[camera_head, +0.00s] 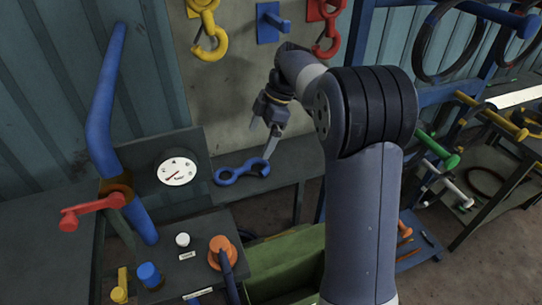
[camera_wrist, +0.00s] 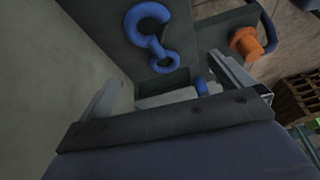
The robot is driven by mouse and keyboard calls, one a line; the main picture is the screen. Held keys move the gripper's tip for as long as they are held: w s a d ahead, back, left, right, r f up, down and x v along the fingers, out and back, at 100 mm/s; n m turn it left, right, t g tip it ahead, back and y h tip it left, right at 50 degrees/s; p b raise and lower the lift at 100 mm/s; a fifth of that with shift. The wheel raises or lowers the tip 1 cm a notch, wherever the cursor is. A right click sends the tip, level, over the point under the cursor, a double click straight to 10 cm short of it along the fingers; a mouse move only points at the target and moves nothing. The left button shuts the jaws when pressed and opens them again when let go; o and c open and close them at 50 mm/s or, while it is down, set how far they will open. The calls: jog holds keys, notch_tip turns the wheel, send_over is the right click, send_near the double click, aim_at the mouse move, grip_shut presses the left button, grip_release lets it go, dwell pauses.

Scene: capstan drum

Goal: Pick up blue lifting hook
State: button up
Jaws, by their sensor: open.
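The blue lifting hook (camera_head: 244,171) lies flat on a dark bench, to the right of the round gauge. In the wrist view the hook (camera_wrist: 153,42) is at upper centre, its open curve at the top and its closed ring towards me. My gripper (camera_head: 260,145) points down, close above the hook's right part in the head view. In the wrist view its fingers (camera_wrist: 168,92) are wide apart with nothing between them that they touch. The hook lies beyond the fingertips, and I see no contact.
A yellow hook (camera_head: 208,38) and a red hook (camera_head: 328,30) hang on the wall panel, with an empty blue bracket (camera_head: 270,22) between them. A gauge (camera_head: 177,168), a red lever (camera_head: 93,212) and an orange knob (camera_head: 221,250) stand nearby. A green bin (camera_head: 288,262) is below.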

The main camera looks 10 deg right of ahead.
aim_at(248, 167)
jog(key=shift+n, duration=0.3)
jog(key=x, duration=0.3)
jog(key=p+x, duration=0.1)
jog(key=x, duration=0.3)
jog(key=p+x, duration=0.1)
jog(key=x, duration=0.2)
jog(key=shift+w+d+f, duration=0.15)
jog(key=shift+w+f, duration=0.25)
jog(key=shift+f, duration=0.05)
jog(key=shift+c, duration=0.4)
jog(key=c, duration=1.5)
jog(key=shift+o, duration=0.2)
jog(key=shift+r, duration=0.1)
notch_tip(248, 167, up, 10)
jog(key=b, duration=0.1)
